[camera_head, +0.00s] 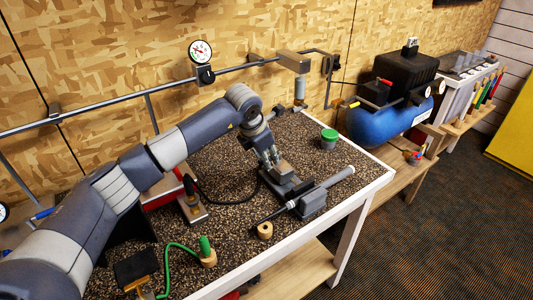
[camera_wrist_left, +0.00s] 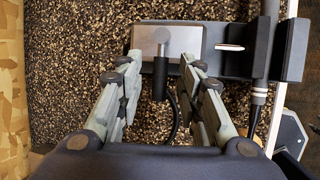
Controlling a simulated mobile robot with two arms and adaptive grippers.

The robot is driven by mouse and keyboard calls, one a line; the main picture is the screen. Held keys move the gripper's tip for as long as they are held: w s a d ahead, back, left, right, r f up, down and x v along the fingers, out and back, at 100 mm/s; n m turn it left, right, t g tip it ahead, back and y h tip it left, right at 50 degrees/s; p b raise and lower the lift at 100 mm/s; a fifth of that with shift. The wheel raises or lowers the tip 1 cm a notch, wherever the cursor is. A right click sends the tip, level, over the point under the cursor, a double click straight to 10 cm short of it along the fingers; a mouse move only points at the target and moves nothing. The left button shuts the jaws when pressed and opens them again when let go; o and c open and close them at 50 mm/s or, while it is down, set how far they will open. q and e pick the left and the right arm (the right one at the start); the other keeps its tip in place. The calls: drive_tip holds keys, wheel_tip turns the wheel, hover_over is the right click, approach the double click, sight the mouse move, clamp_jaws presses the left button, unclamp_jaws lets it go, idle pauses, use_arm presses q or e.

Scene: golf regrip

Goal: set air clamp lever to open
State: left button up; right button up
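The air clamp (camera_head: 312,203) is a dark grey block on the speckled bench, with a golf club (camera_head: 338,178) lying through it. In the left wrist view, the clamp's grey plate (camera_wrist_left: 200,42) is at the top, and the dark club (camera_wrist_left: 262,85) runs down the right side. A short lever (camera_wrist_left: 160,76) with a grey pivot and black grip points toward my wrist. My left gripper (camera_head: 272,163) is above the clamp's left end. In the wrist view its fingers (camera_wrist_left: 158,68) are apart on either side of the lever, with visible gaps. My right gripper is out of view.
A black hose (camera_wrist_left: 178,118) curves below the lever. A green-lidded jar (camera_head: 329,138) stands behind the clamp, and a wooden ring (camera_head: 265,230) lies in front. A pipe with a gauge (camera_head: 201,52) runs along the wall. A blue compressor (camera_head: 385,122) is at right.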

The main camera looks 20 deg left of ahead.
use_arm(q)
drive_tip(key=shift+c, duration=0.3)
clamp_jaws()
